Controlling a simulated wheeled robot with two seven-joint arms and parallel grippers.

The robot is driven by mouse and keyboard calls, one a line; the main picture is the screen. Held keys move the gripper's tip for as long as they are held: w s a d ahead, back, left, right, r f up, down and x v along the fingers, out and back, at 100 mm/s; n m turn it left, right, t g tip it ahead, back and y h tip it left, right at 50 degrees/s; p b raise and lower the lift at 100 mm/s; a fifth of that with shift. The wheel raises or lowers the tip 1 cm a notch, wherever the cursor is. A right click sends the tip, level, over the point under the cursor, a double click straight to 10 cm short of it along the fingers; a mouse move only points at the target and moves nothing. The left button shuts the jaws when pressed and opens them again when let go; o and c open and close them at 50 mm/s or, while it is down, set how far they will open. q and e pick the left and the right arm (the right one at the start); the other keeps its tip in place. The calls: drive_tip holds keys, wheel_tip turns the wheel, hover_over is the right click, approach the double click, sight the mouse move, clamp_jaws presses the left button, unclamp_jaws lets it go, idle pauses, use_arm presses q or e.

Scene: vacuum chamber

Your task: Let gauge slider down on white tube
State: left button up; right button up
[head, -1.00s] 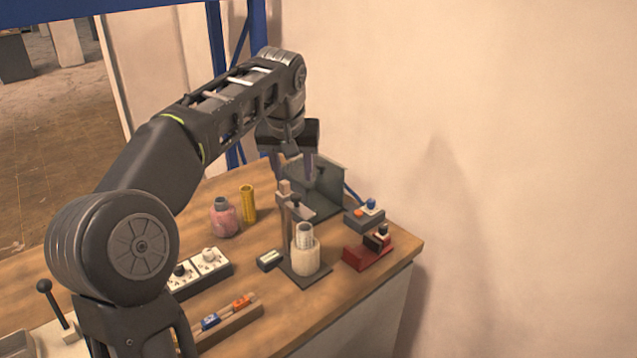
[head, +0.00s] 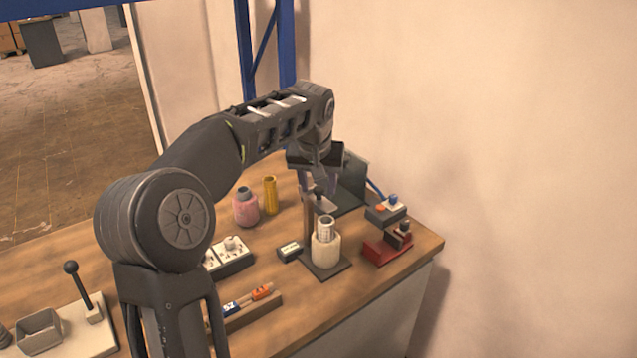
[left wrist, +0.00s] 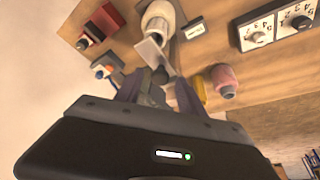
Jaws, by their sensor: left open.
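The gauge stand has a dark base plate (head: 342,266) and an upright column. Its slider (head: 323,203), a pale plate with a dark knob, sits on the column above the white tube (head: 327,224). The tube stands upright in a cream holder (head: 325,250). The slider also shows in the left wrist view (left wrist: 149,54), just beyond the fingertips. My left gripper (head: 318,187) is open and points down at the top of the stand, with the knob close to its fingers. Whether they touch it cannot be told. My right gripper is not in view.
A red block (head: 386,250) and a grey block (head: 385,215) stand right of the stand. A small black box (head: 289,251), a pink bottle (head: 245,208) and a yellow cylinder (head: 270,195) stand to its left. A dark angled plate (head: 352,183) is behind.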

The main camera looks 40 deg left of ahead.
sight(319, 200)
use_arm(q)
drive_tip(key=c, duration=1)
wheel_tip(319, 200, down, 4)
drive_tip(key=b, duration=0.3)
drive_tip(key=shift+f, duration=0.2)
drive_tip(key=shift+r, duration=0.1)
drive_tip(key=shift+o, duration=0.2)
drive_tip(key=o, duration=1)
drive_tip(key=shift+c, duration=0.2)
drive_tip(key=shift+r, duration=0.1)
drive_tip(key=v, duration=0.7)
drive_tip(key=shift+s+d+r, duration=0.15)
drive_tip(key=shift+r, duration=0.15)
